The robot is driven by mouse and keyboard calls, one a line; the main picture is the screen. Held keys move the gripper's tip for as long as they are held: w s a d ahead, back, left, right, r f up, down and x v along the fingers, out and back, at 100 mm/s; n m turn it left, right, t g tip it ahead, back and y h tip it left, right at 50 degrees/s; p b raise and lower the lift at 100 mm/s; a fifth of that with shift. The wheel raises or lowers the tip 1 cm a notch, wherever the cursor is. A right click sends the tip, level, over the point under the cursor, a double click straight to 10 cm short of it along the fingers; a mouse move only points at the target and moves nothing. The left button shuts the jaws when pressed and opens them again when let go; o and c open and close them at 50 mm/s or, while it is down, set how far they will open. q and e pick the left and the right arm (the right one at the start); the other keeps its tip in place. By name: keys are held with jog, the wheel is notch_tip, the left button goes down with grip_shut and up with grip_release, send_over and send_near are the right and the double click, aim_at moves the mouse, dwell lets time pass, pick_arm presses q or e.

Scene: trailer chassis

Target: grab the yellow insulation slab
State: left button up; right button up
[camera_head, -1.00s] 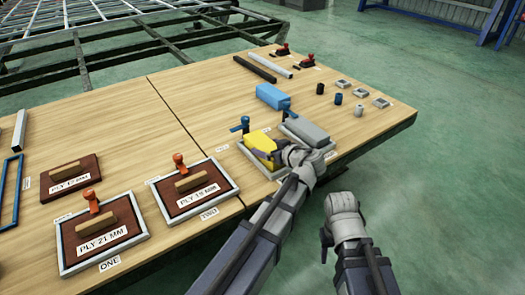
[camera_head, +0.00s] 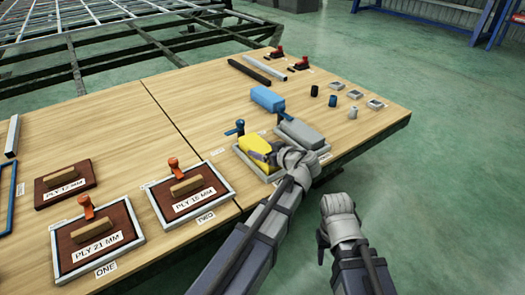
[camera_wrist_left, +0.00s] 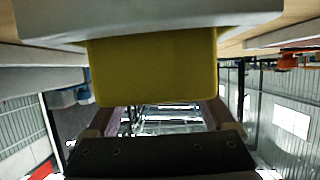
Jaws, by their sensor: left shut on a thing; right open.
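The yellow insulation slab (camera_head: 252,143) sits at a grey-rimmed tray (camera_head: 262,175) near the table's right front edge. My left gripper (camera_head: 268,154) is shut on the slab from the right side. In the left wrist view the slab (camera_wrist_left: 152,65) fills the space between the fingers, close against a pale tray (camera_wrist_left: 150,18). Whether the slab is clear of the tray I cannot tell. My right gripper (camera_head: 323,240) is open and empty, off the table to the right over the floor.
A grey slab (camera_head: 300,132) lies just right of the yellow one, and a blue slab (camera_head: 268,98) behind it. A blue-handled clamp (camera_head: 236,128) stands at the tray's back left corner. Plywood panels (camera_head: 188,190) in frames lie left. The table's middle is clear.

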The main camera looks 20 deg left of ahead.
aim_at(263, 149)
pick_arm(q)
notch_tip(263, 149, up, 10)
jog(key=p, duration=0.9)
jog(key=shift+f, duration=0.1)
